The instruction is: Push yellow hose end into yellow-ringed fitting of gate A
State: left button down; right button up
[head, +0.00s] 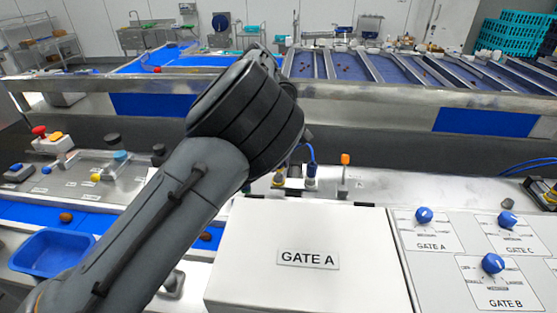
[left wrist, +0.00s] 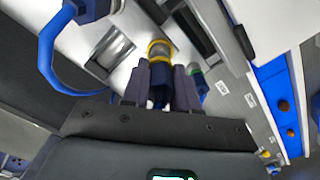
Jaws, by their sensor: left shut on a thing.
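In the left wrist view my left gripper (left wrist: 167,72) is shut on a dark blue piece (left wrist: 160,95), which I take for the yellow hose end. A yellow ring (left wrist: 160,49) shows at the fingertips. I cannot tell whether this ring belongs to the hose end or the fitting, or how deep the end sits. In the head view my left wrist hides the gripper. Just right of the wrist, a small fitting with yellow at its base (head: 279,181) stands behind the white GATE A box (head: 308,258). My right gripper is not in view.
A blue-ended fitting (head: 311,172) with a blue hose stands close beside the yellow one; the blue hose (left wrist: 46,55) loops at left in the wrist view. An orange-topped post (head: 345,160) stands to the right. A knob panel (head: 470,255) is at right, a blue tray (head: 50,236) at left.

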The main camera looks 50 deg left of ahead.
pick_arm(q)
jog(key=shift+f+b, duration=0.55)
jog(key=shift+f, duration=0.6)
dwell(0.4)
jog(key=c, duration=1.5)
grip_release()
jog(key=shift+c, duration=0.2)
jog(key=o, duration=0.8)
jog(key=shift+c, duration=0.2)
jog(key=shift+o, duration=0.4)
jog(key=shift+o, duration=1.2)
jog(key=shift+r, duration=0.1)
